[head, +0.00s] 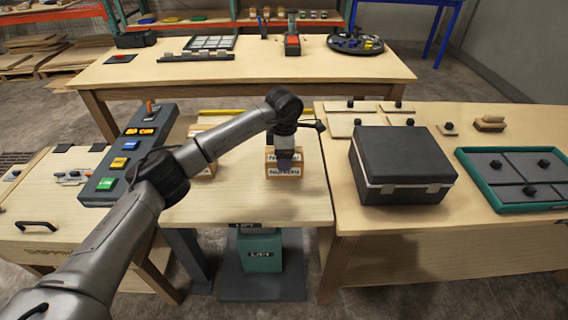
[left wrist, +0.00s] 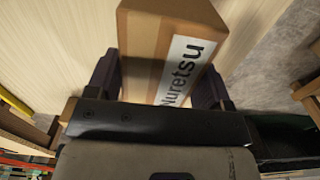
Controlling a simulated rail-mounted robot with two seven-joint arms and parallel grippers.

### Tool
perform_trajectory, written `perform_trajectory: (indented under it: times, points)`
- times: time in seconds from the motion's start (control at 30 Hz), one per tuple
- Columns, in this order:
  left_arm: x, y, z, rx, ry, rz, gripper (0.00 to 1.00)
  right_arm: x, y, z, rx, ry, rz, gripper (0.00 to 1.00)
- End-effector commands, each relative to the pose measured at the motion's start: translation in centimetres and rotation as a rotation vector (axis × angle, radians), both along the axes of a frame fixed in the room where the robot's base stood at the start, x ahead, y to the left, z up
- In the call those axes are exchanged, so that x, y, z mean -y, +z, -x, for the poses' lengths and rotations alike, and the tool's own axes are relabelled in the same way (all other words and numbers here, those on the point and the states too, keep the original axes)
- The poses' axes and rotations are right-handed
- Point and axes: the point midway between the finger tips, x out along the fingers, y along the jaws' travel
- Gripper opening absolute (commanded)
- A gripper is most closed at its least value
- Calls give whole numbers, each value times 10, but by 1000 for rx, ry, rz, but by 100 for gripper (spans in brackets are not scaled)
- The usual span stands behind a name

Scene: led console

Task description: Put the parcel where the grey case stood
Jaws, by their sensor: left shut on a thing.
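The parcel (head: 284,171) is a brown cardboard box with a white "Nuretsu" label, over the front right part of the middle table. My left gripper (head: 285,154) comes down on it from above and is shut on it. In the left wrist view the parcel (left wrist: 165,45) sits between the two dark fingers (left wrist: 158,92). I cannot tell whether its underside touches the table. A dark grey case (head: 401,158) with light latches stands closed on the right-hand table. My right gripper is not in view.
A second cardboard box (head: 205,169) is partly hidden behind my left arm. A console with coloured buttons (head: 128,153) lies left of the middle table (head: 250,207). A green-rimmed tray (head: 489,197) lies right of the case. Small knobbed lids (head: 366,120) lie behind the case.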

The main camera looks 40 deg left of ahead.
Motion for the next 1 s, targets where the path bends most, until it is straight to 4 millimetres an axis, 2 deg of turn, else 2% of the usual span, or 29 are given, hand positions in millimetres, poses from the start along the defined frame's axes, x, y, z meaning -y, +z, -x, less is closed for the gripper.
perform_trajectory:
  times: [0.1,0.2,0.63,0.67,0.9,1.0]
  points:
    - [0,-20,0,-2,0,1,40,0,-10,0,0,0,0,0]
    - [0,-29,0,-1,0,2,40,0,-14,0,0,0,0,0]
    - [0,-32,0,0,0,1,40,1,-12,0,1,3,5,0]
    - [0,-32,0,-1,0,1,77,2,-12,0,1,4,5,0]
    - [0,-32,0,-2,0,1,100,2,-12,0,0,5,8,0]
    - [0,-32,0,-2,1,1,100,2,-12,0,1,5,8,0]
